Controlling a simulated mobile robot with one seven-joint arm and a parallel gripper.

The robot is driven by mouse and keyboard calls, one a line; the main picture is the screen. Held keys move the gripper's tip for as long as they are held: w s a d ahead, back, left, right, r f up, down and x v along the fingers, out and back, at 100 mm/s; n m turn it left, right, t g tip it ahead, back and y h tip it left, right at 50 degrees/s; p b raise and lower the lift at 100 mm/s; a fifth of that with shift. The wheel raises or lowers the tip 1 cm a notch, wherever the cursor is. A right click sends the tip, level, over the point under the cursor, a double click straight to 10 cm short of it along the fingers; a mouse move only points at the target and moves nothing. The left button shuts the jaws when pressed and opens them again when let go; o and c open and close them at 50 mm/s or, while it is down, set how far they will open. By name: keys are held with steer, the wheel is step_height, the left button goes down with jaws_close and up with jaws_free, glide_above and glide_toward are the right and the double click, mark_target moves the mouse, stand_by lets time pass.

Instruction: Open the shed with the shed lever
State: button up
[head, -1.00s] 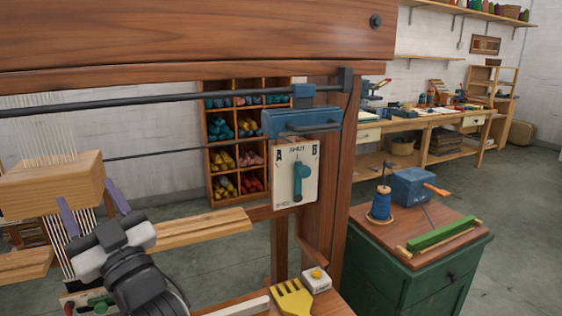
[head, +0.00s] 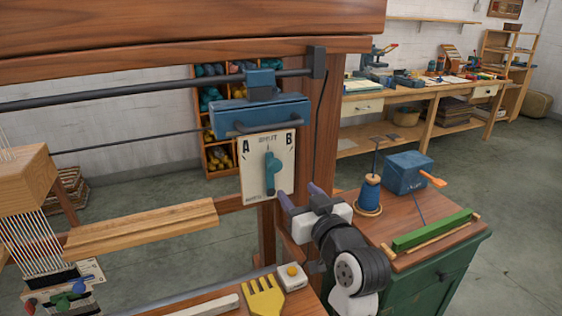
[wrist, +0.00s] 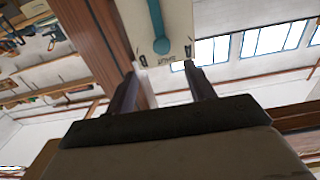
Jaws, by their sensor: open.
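The shed lever (head: 271,172) is teal and stands upright on a white plate (head: 251,182) marked A, SHUT and B. Its pointer end is under the SHUT mark, between A and B. My gripper (head: 298,194) is open and empty, just right of the plate's lower right corner, apart from the lever in the head view. In the wrist view, the lever (wrist: 156,22) shows upside down at the top, beyond and between the open fingers (wrist: 160,80). Its far end is cut off by the frame.
A blue housing (head: 260,115) with a bar sits just above the plate, and a wooden post (head: 322,140) stands right of it. A yellow comb (head: 263,297) and a small white box (head: 292,278) lie below. A green cabinet (head: 450,275) with spool is at right.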

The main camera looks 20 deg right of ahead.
mark_target(276, 168)
steer(key=w+p, duration=0.1)
steer(key=w, duration=0.3)
steer(key=w+p, duration=0.1)
steer(key=w, duration=0.3)
steer(key=w+p, duration=0.1)
steer(key=w, duration=0.3)
steer(key=shift+a+r+p, duration=0.15)
steer(key=shift+a+p, duration=0.15)
steer(key=shift+a, duration=0.05)
steer(key=shift+w, duration=0.65)
jaws_close()
